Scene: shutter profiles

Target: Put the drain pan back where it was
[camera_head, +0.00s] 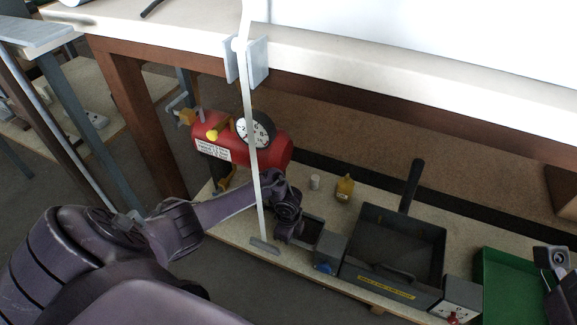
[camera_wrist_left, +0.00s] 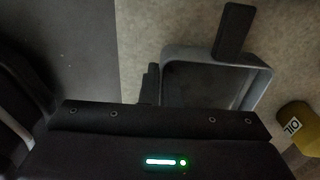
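A small dark pan (camera_head: 312,229), which I take to be the drain pan, is low on the shelf beside my left gripper (camera_head: 289,228). In the left wrist view a grey-rimmed pan (camera_wrist_left: 262,84) with a dark inside appears close ahead, with a black handle-like block (camera_wrist_left: 233,32) at its rim. A dark finger part (camera_wrist_left: 150,84) lies against or just beside the pan's left wall. The fingertips are mostly hidden, so I cannot tell whether they grip it. Part of my right arm shows at the right edge; its fingertips are not clear.
A red tank (camera_head: 270,145) with a gauge stands behind. A thin white upright strip (camera_head: 257,160) passes in front of my left arm. A yellow oil bottle (camera_head: 344,187), a white cap (camera_head: 315,182), a large black tray (camera_head: 435,245) and a green bin (camera_head: 500,262) crowd the shelf.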

